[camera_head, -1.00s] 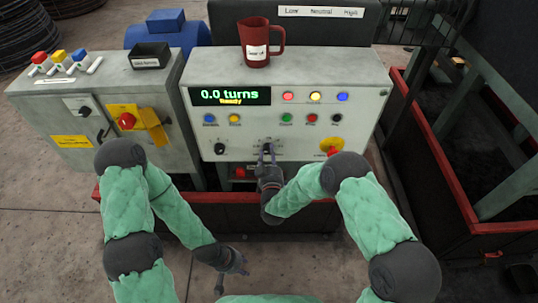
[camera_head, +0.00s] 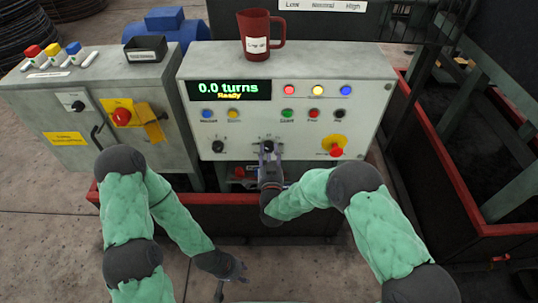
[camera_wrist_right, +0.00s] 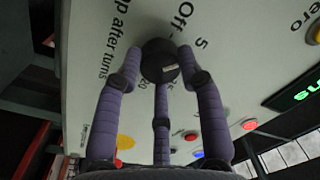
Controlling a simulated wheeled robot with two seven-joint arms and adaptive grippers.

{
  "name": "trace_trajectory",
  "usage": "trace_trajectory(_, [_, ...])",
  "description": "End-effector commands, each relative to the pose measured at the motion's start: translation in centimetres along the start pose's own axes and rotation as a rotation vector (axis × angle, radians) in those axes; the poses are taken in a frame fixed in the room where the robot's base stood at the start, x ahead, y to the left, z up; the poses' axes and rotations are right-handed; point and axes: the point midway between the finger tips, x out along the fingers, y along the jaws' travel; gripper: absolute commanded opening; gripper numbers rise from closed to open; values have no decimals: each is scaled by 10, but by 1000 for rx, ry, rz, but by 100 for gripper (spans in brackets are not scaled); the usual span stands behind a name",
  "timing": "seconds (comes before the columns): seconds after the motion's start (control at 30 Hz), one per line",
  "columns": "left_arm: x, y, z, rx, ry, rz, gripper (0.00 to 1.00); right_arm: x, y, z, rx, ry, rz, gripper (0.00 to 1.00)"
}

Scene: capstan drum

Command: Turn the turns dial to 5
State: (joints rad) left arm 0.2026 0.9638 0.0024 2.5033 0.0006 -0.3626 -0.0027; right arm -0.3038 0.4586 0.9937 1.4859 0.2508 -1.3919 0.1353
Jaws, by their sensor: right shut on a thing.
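The turns dial is a black round knob low in the middle of the grey panel, seen in the right wrist view (camera_wrist_right: 160,62) and mostly covered in the head view. Labels "Off", "5" and "20" ring it, with "after turns" printed beside it. Where its pointer stands is unclear. My right gripper (camera_head: 269,153) reaches the panel from below, its purple fingers shut around the knob; it also fills the right wrist view (camera_wrist_right: 160,75). My left gripper (camera_head: 236,270) hangs low over the floor, away from the panel, its finger spacing unclear.
The display (camera_head: 229,90) reads "0.0 turns" and "Ready". Coloured buttons, a second black dial (camera_head: 218,146) and a red stop button (camera_head: 336,152) surround the turns dial. A red mug (camera_head: 258,34) stands on the panel top. A red-rimmed pit (camera_head: 470,228) lies right.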

Motion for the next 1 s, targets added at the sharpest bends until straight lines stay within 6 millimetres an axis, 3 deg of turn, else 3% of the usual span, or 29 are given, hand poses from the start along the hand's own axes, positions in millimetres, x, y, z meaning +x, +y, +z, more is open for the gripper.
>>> trace_trajectory(0.03, [2,0,0,0,0,0,40,5,-3,-9,18,23,-5,6])
trace_trajectory(0.63, [3,-1,0,0,0,0,40,6,-3,-11,58,30,-3,6])
trace_trajectory(0.67, [3,-1,0,0,0,0,40,6,-3,-11,58,30,-3,47])
trace_trajectory(0.7, [3,-1,0,0,0,0,40,6,-3,-11,58,29,-3,59])
trace_trajectory(0.73, [3,-1,0,0,0,0,40,6,-3,-11,57,28,-3,62])
trace_trajectory(1.0, [3,-1,0,0,0,0,40,2,-1,-5,55,15,0,62])
